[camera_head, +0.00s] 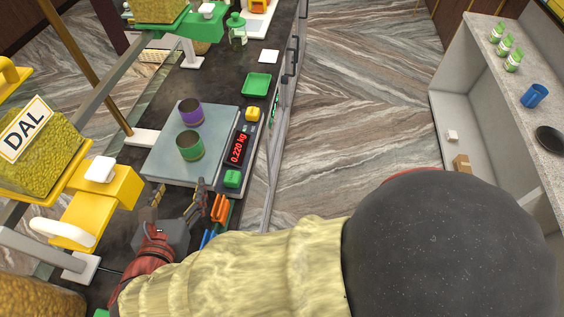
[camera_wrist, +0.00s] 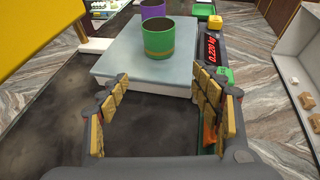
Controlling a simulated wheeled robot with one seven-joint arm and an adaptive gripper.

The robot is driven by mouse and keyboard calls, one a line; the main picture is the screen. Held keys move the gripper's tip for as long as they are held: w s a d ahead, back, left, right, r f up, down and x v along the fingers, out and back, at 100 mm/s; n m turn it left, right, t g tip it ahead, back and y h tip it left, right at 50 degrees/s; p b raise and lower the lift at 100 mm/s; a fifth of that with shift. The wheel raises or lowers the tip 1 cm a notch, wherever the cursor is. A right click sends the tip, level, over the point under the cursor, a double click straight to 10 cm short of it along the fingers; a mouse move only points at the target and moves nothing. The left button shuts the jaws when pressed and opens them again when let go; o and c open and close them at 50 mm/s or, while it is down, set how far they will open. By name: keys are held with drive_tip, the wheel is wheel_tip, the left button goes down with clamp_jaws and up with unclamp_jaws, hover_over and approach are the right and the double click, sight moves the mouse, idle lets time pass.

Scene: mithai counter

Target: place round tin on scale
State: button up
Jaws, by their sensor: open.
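The scale (camera_head: 221,122) has a pale flat plate and a red display (camera_head: 237,148) reading 0.220 kg. A green round tin (camera_head: 190,147) with a tan band stands upright on the plate. A purple round tin (camera_head: 190,113) stands upright behind it on the same plate, apart from it. Both show in the wrist view, the green tin (camera_wrist: 158,40) in front and the purple tin (camera_wrist: 152,10) partly cut off at the top. My gripper (camera_head: 178,191) is open and empty at the near edge of the scale, with the green tin ahead, beyond its fingertips (camera_wrist: 160,78).
A yellow dispenser marked DAL (camera_head: 95,195) stands close on the left. A green tray (camera_head: 257,84) and a yellow block (camera_head: 252,114) lie right of the scale. Orange and blue items (camera_head: 219,208) sit beside my gripper. The counter's right edge is close.

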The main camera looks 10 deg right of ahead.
drive_tip(key=w+d+m+g+h, duration=0.1)
drive_tip(key=d+m, duration=0.1)
drive_tip(key=d, duration=0.1)
drive_tip(key=w+d+r+m+g+h, duration=0.1)
drive_tip(key=d+m, duration=0.1)
drive_tip(key=d, duration=0.2)
drive_tip(key=w+d+m+g+h, duration=0.1)
drive_tip(key=d+m, duration=0.1)
drive_tip(key=d, duration=0.2)
drive_tip(key=shift+d+r+m, duration=0.15)
drive_tip(key=shift+d+m, duration=0.1)
drive_tip(key=shift+m, duration=0.15)
drive_tip(key=s+d+r+m+g+y, duration=0.2)
drive_tip(key=s+d+m, duration=0.3)
drive_tip(key=d+m, duration=0.6)
drive_tip(key=s+d+r+m+g+y, duration=0.2)
drive_tip(key=s+d+r+m+y, duration=0.1)
drive_tip(key=d+m, duration=0.8)
drive_tip(key=s+r+m, duration=0.1)
drive_tip(key=s+m, duration=0.1)
drive_tip(key=m, duration=0.3)
drive_tip(key=shift+r+g, duration=0.15)
drive_tip(key=shift+g, duration=0.15)
drive_tip(key=shift+d, duration=0.1)
wheel_tip(320, 180, down, 17)
drive_tip(key=b, duration=1.7)
